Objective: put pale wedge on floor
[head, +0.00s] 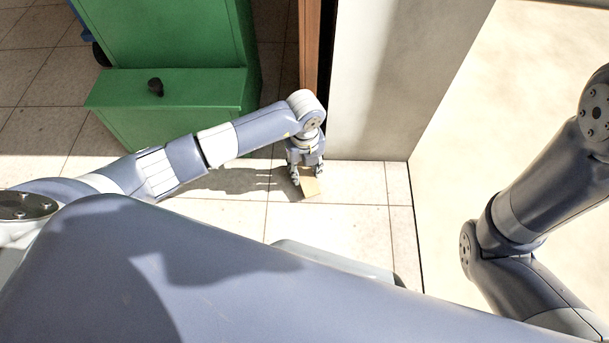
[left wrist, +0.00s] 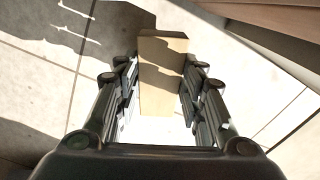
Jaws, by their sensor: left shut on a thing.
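The pale wedge (head: 310,187) is a small tan block near the middle of the head view, by the foot of a grey wall. It also shows in the left wrist view (left wrist: 162,75), between the two fingers. My left gripper (head: 307,176) points down and is shut on the wedge; its fingers (left wrist: 160,85) press on both sides of it. The tiled floor (head: 330,230) lies below. I cannot tell whether the wedge touches the floor. My right arm shows at the right edge of the head view, but its gripper is out of view.
A green cabinet (head: 165,35) with a black knob (head: 155,87) stands at the upper left. A brown post (head: 309,45) and a grey wall (head: 385,80) stand just behind the left gripper. The tiles in front of the gripper are clear.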

